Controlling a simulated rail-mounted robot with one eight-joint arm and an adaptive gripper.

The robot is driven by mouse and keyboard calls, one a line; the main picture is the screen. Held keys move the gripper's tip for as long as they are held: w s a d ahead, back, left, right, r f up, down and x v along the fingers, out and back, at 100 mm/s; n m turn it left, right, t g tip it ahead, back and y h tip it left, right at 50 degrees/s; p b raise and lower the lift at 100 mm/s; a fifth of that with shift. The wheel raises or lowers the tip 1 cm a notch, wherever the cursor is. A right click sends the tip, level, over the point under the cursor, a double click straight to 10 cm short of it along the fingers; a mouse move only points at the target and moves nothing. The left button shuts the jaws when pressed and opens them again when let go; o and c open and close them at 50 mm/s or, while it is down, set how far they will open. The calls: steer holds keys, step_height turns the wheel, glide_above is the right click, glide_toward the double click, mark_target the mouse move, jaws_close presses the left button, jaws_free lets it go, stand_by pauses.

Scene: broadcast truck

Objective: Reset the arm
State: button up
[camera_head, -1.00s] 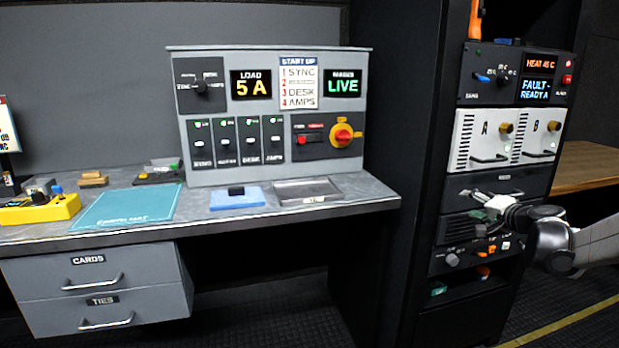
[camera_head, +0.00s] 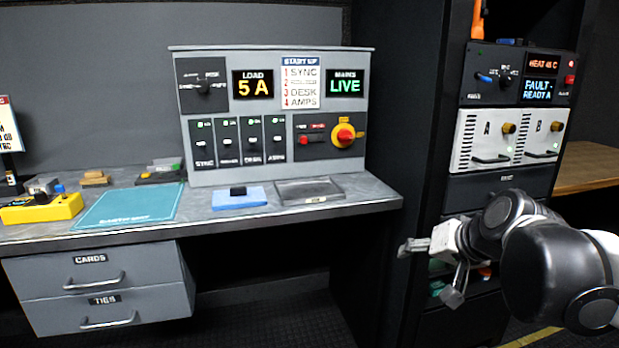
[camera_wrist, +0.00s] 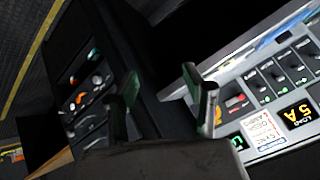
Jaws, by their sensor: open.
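My gripper (camera_head: 432,270) is at the lower right of the head view, in front of the lower part of the black equipment rack (camera_head: 385,200). It is open, with its fingers spread apart and nothing between them. In the wrist view, its two fingertips (camera_wrist: 160,95) stand apart, with the rack and the control console behind them, seen tilted. My arm covers part of the rack's lower units in the head view.
The grey console (camera_head: 275,170) stands on the desk (camera_head: 230,228), its screens reading LOAD 5 A and LIVE. A teal mat (camera_head: 130,206), blue pad (camera_head: 239,200), grey tray (camera_head: 310,190) and yellow box (camera_head: 42,209) lie there. Rack modules A (camera_head: 486,138) and B (camera_head: 541,138) sit above my arm.

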steer(key=s+a+f+n+g+h, duration=0.1)
steer(key=s+f+n, duration=0.15)
steer(key=s, duration=0.65)
steer(key=s+a+f+n+g+h, duration=0.15)
steer(key=s+f, duration=0.25)
steer(key=s, duration=0.5)
step_height(320, 180, up, 16)
steer(key=p, duration=1.6)
steer(key=shift+w+d+m+t, duration=0.25)
steer(key=shift+w+m+t, duration=0.05)
steer(key=shift+m+t, duration=0.15)
steer(key=shift+f, duration=0.1)
